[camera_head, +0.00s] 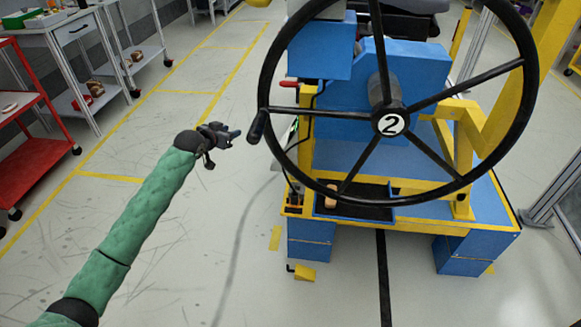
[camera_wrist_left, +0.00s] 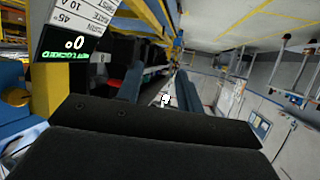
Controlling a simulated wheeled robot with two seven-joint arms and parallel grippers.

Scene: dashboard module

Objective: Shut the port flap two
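A large black handwheel (camera_head: 529,60) with a white hub plate marked "2" (camera_head: 391,124) stands in front of a blue machine (camera_head: 420,70). A black crank knob (camera_head: 258,126) sits on its left rim. I cannot pick out a port flap for certain in either view. My left gripper (camera_head: 230,133) is just left of the knob, apart from it and empty. In the left wrist view its two fingers (camera_wrist_left: 160,90) stand apart. A display (camera_wrist_left: 68,48) there reads 0° with a word that looks like "UNLOCKED". My right gripper is not in view.
A red-tipped lever (camera_head: 290,84) sticks out at the machine's left. A yellow-edged base (camera_head: 480,225) carries the machine. A red cart (camera_head: 35,160) and a white workbench (camera_head: 65,25) stand at the left. The floor between them and the machine is clear.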

